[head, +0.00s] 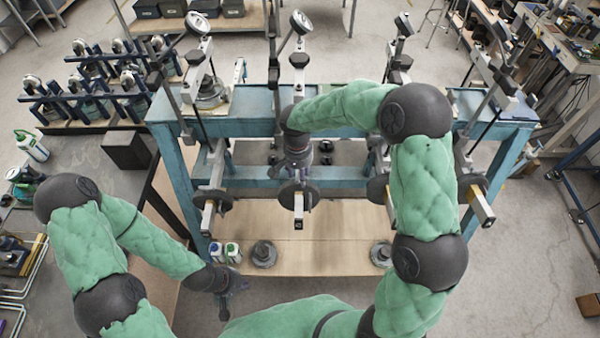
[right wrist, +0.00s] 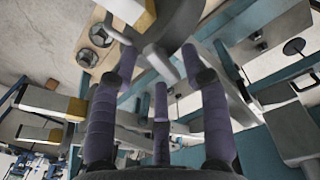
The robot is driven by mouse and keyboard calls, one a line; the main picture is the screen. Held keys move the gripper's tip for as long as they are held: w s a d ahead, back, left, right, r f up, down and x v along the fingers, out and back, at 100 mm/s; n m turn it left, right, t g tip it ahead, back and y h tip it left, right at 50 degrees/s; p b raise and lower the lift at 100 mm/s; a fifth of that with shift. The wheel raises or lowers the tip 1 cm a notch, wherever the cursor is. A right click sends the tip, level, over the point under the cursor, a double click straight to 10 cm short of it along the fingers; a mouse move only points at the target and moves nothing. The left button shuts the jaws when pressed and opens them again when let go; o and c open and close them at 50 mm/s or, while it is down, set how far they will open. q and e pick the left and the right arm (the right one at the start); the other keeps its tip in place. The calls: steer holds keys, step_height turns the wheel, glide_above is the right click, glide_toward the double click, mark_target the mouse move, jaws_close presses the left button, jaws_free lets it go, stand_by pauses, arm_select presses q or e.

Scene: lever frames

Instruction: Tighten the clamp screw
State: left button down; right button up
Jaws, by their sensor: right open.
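Several lever frames stand along a blue bench, each with a bar carrying a dark round disc. My right gripper (head: 297,172) is over the bench, just behind the disc (head: 312,196) on the second bar from the left. In the right wrist view its purple fingers (right wrist: 160,75) are spread apart, with a dark grey disc (right wrist: 172,38) beyond the tips. A thin grey tab sticks out from that disc between the tips. I cannot tell whether this tab is the clamp screw, or whether a finger touches it. My left gripper (head: 228,302) hangs low at left, away from the bars; its opening is unclear.
The blue bench (head: 180,165) has a wooden lower board (head: 320,258) with round grey weights (head: 264,252) and small white-green bottles (head: 232,252) on it. Neighbouring bars (head: 208,215) stand close on both sides of my right gripper.

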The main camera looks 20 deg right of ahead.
jaws_close()
steer(key=m+b, duration=0.2)
steer(key=shift+a+f+m, duration=0.1)
steer(key=shift+m, duration=0.2)
steer(key=m+b, duration=0.2)
steer(key=shift+m+g+h, duration=0.3)
steer(key=m+b, duration=0.1)
steer(key=m, duration=0.3)
steer(key=shift+a+g, duration=0.15)
steer(key=shift+g, duration=0.25)
steer(key=shift+w+a+m+g, duration=0.1)
steer(key=shift+m+g, duration=0.2)
steer(key=shift+m, duration=1.1)
steer(key=shift+w+m+g, duration=0.1)
steer(key=shift+m+g, duration=0.2)
steer(key=shift+m, duration=1.1)
steer(key=shift+s, duration=0.1)
